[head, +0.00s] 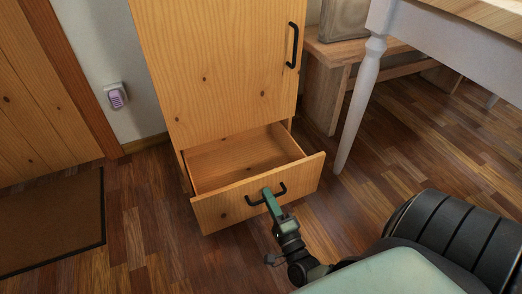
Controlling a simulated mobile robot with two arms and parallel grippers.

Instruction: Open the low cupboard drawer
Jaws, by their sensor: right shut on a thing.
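The low drawer (222,211) of the pine cupboard (215,70) is pulled well out, and its empty inside shows. Its black bar handle (256,202) is on the middle of the drawer front. My right gripper (267,194) is shut on this handle, its green fingers covering the handle's middle. My left gripper is not in the view.
The cupboard's upper door is closed, with a black handle (292,45). A white-legged table (366,85) and a wooden bench (326,85) stand at the right. A dark-edged mat (50,220) lies at the left. The wooden floor (160,240) before the drawer is clear.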

